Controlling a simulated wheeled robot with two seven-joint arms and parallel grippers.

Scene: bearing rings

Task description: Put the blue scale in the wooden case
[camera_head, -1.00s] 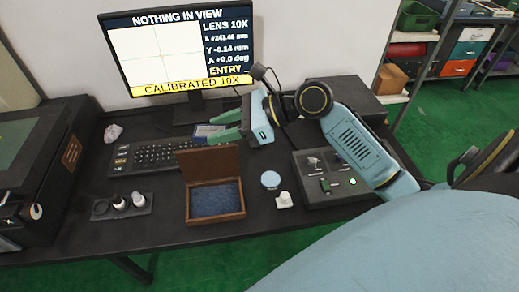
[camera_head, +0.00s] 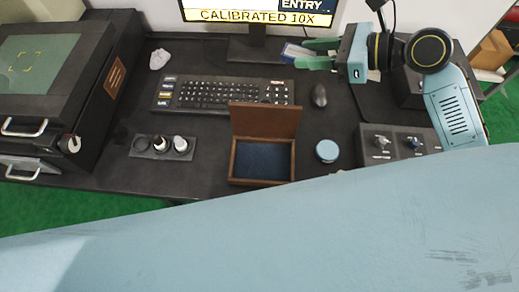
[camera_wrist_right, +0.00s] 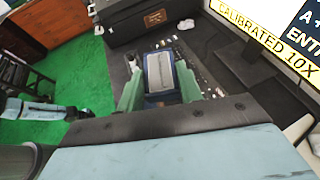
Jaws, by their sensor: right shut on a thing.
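The blue scale (camera_wrist_right: 159,72), a flat piece with a blue border and a pale face, sits between the green fingers of my right gripper (camera_wrist_right: 160,88) in the right wrist view. In the head view, my right gripper (camera_head: 306,53) is at the back of the desk, right of the monitor stand, and the scale (camera_head: 291,50) shows partly at its fingertips. The gripper is shut on it. The wooden case (camera_head: 262,182) stands open mid-desk, lid raised at the back, its dark blue lining bare. The gripper is behind and right of the case, apart from it. My left gripper is not in view.
A keyboard (camera_head: 220,92) and a mouse (camera_head: 319,95) lie behind the case. A dark holder (camera_head: 160,148) is left.

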